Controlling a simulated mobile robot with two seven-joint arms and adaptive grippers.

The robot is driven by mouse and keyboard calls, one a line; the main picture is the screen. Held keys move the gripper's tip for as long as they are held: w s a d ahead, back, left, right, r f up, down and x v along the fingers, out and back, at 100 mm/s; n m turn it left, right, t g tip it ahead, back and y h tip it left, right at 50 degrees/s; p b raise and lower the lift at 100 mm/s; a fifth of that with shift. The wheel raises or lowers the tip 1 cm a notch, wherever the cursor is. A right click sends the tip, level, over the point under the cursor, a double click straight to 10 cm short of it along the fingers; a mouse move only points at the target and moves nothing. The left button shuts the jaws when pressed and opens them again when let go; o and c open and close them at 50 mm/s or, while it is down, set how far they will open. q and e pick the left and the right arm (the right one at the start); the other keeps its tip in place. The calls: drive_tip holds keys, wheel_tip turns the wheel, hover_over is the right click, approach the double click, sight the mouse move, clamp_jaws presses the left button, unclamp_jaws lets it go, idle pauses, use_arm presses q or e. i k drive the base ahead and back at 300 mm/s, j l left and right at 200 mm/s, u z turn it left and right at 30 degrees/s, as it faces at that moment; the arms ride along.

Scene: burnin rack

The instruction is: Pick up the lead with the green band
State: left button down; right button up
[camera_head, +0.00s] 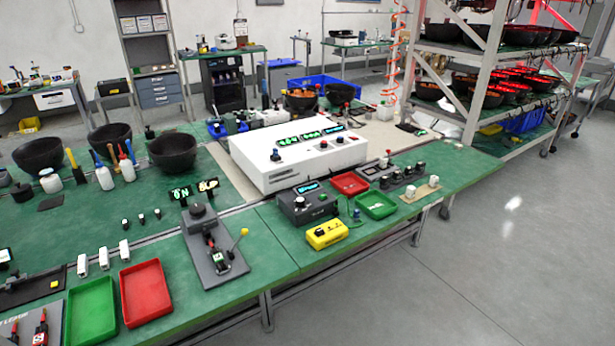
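A small black-and-red lead (216,255) lies on a grey board (234,271) near the front of the green bench. It seems to have a pale greenish part, but it is too small to tell if that is a green band. Red-and-black leads (40,327) lie on another grey board at the lower left corner, partly cut off by the frame. I cannot make out a green band on them. Neither of my grippers is in view.
A green tray (91,312) and a red tray (146,292) sit at the front left of the green bench (262,236). A white console (299,156), a dark meter box (307,203) and a yellow box (327,234) stand to the right. Grey floor (470,270) is clear at right.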

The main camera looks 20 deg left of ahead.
sight(219, 260)
drive_tip(key=k+u, duration=0.2)
drive_tip(key=u, duration=0.95)
